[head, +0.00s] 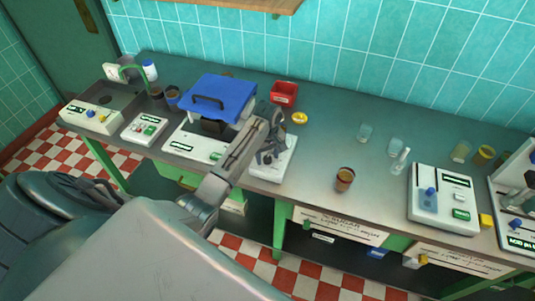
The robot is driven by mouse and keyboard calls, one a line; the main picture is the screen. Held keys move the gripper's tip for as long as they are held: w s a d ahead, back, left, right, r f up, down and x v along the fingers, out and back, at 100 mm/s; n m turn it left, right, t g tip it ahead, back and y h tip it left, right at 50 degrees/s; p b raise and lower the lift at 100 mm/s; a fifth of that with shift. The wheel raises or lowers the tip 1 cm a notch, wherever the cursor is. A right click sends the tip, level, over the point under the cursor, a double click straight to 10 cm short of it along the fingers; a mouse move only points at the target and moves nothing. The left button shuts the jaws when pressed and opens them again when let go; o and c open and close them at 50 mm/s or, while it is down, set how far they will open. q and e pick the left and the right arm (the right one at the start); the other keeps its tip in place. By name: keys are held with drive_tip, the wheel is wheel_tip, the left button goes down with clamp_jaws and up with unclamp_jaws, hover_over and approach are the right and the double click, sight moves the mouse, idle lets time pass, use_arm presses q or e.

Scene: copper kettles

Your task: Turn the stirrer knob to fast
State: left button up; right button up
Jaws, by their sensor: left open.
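My left gripper (267,157) is above a white bench device (286,160) and partly covers it. Its jaws are open and look empty. Dark small parts show at the fingertips, and I cannot make out a knob or its setting there. Another white device (458,212) at the right has a blue knob (430,192) and green labels, too small to read. I cannot tell from the labels which device is the stirrer. My right gripper is not in view.
A blue-lidded box (219,96) stands left of my gripper, with a red bin (284,93) and yellow dish (299,118) behind. A brown cup (345,178) and clear beakers (364,132) stand to the right. The middle right of the grey bench (320,150) is mostly clear.

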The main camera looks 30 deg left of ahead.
use_arm(q)
drive_tip(key=shift+f, duration=0.1)
drive_tip(key=shift+c, duration=0.2)
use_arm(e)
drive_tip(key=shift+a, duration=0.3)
use_arm(q)
drive_tip(key=c, duration=0.9)
drive_tip(key=shift+c, duration=0.2)
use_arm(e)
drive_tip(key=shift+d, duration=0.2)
